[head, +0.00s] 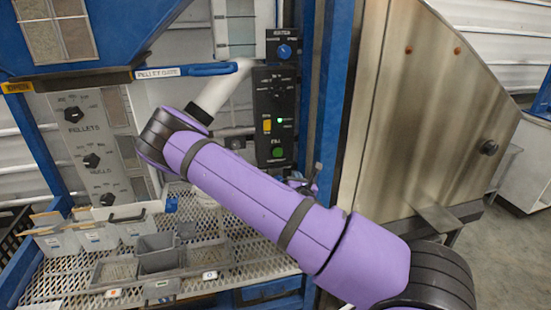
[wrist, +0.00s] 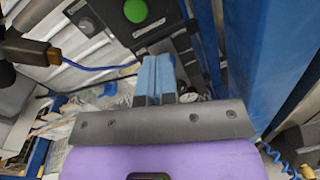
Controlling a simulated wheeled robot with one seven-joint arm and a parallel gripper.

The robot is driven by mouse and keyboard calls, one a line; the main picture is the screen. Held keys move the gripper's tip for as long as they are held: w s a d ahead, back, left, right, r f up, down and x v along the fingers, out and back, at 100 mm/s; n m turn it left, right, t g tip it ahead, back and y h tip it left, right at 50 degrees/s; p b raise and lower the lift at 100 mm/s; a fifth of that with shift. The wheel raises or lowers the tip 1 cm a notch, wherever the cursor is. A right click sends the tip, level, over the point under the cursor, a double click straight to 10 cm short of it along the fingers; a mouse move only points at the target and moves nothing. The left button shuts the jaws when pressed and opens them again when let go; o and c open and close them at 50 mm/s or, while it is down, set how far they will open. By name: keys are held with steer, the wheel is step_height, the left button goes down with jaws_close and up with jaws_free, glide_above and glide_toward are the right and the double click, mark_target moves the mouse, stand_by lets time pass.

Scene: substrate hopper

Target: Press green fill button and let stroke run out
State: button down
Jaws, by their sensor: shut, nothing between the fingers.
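The green fill button (head: 278,152) is a round cap low on a black control panel (head: 262,100) in the head view. It also shows at the top of the wrist view (wrist: 135,11), uncovered. My gripper (wrist: 155,62) has its blue fingers shut together with nothing between them. In the wrist view the fingertips lie below the button and apart from it in the picture; the exact gap in depth is unclear. In the head view my purple arm crosses in front of the shelf, and the fingers cannot be made out clearly.
A blue post (head: 335,100) and a large steel hopper (head: 425,110) stand to the right. Grey bins (head: 158,250) sit on the mesh shelf.

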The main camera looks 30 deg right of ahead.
mark_target(278, 154)
steer(key=n, duration=0.1)
steer(key=a+n+t+y, duration=0.1)
steer(key=n, duration=0.1)
steer(key=n+y, duration=0.1)
steer(key=shift+w+a+f+n+t, duration=0.15)
steer(key=shift+a+f+n+t, duration=0.05)
steer(key=shift+a+n+t, duration=0.1)
steer(key=x, duration=1.4)
